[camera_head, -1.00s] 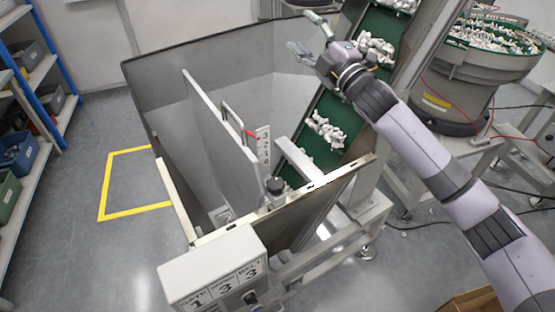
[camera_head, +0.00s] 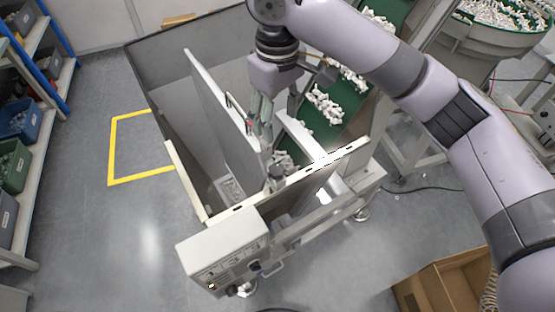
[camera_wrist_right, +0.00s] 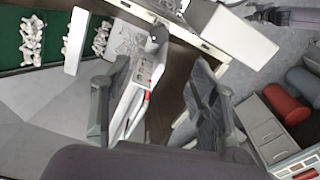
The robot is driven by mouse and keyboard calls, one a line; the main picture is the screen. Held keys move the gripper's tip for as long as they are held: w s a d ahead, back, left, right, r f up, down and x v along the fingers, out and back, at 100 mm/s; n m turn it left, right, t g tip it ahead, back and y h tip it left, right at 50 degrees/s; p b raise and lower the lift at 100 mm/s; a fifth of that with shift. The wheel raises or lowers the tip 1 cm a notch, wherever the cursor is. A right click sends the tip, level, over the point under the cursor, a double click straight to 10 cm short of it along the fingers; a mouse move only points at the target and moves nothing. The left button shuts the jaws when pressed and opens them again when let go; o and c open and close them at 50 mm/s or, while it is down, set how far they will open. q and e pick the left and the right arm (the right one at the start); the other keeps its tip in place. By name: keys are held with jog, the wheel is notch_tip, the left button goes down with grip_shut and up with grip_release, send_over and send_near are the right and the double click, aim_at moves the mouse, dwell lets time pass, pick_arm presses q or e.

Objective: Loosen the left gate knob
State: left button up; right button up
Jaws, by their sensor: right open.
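One dark knob (camera_head: 275,172) shows at the near edge of the hopper, beside the foot of the gate panel (camera_head: 212,110). I cannot tell from the view whether a second knob stands nearby. The knob also shows in the right wrist view (camera_wrist_right: 157,36), beyond the fingertips. My right gripper (camera_head: 272,122) is open and points down into the hopper, above and behind the knob and apart from it. In the right wrist view its fingers (camera_wrist_right: 162,70) stand spread either side of the white numbered scale (camera_wrist_right: 140,80) with its red pointer. My left gripper is not in view.
The grey hopper walls (camera_head: 150,75) surround the gripper. The green belt (camera_head: 335,130) with white parts rises at the right. A control box (camera_head: 222,247) hangs on the hopper's near side. A cardboard box (camera_head: 440,285) stands at the lower right.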

aim_at(278, 170)
notch_tip(278, 170, down, 17)
jog(key=p, duration=0.3)
jog(key=shift+p, duration=0.3)
jog(key=shift+c, duration=0.4)
jog(key=c, duration=1.1)
